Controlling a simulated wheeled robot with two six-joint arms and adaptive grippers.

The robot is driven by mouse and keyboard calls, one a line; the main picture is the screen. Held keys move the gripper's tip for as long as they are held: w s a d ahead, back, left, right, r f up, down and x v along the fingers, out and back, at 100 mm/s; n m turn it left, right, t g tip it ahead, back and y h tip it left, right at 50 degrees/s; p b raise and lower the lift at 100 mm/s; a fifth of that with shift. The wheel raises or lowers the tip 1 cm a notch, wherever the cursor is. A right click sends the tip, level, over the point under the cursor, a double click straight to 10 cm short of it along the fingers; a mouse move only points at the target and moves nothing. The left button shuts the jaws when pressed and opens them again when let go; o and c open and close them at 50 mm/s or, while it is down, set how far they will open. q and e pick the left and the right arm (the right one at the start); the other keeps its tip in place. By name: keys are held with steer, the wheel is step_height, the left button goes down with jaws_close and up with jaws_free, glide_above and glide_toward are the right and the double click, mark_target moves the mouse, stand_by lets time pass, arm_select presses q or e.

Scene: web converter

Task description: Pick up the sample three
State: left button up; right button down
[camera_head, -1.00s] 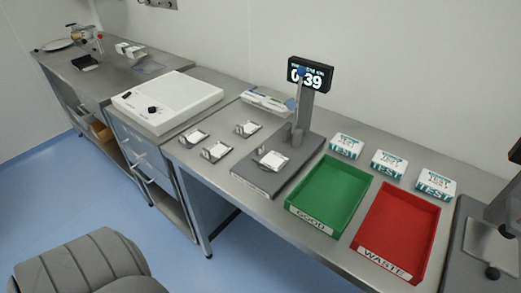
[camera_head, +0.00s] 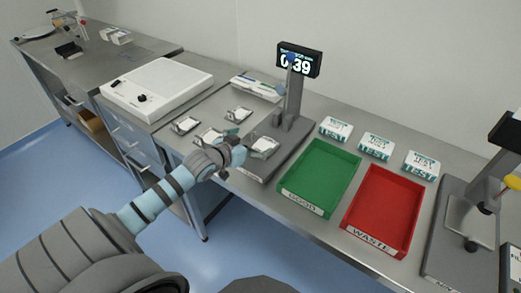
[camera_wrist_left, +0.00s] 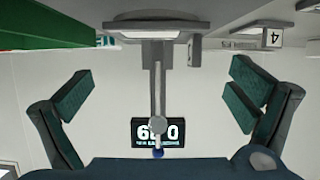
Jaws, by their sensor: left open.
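Small white samples sit on dark holders on the steel bench in the head view: a left one (camera_head: 185,125), a back one (camera_head: 239,114) and a front one (camera_head: 208,137) beside my gripper. Another white sample (camera_head: 264,147) lies on the grey test stand. I cannot read which is sample three; a tag with a 4 (camera_wrist_left: 274,37) shows in the wrist view. My left gripper (camera_head: 236,154) is open and empty, in front of the stand and near the front holder. Its spread fingers also show in the upside-down wrist view (camera_wrist_left: 155,105). My right gripper is not in view.
The stand's display (camera_head: 298,61) reads 0.39. A green GOOD tray (camera_head: 306,203) and red WASTE tray (camera_head: 369,239) lie right of the stand, with white TEST boxes (camera_head: 376,146) behind. A white device (camera_head: 157,88) stands left. A second machine (camera_head: 465,230) stands at the far right.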

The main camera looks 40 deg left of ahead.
mark_target(264, 143)
arm_select(q)
steer(key=b+x, duration=0.1)
steer(key=x, duration=0.6)
steer(key=shift+s+d+f+b, duration=0.1)
steer(key=shift+d+b, duration=0.1)
steer(key=shift+b, duration=0.1)
steer(key=shift+s, duration=0.15)
steer(key=c, duration=1.5)
jaws_close()
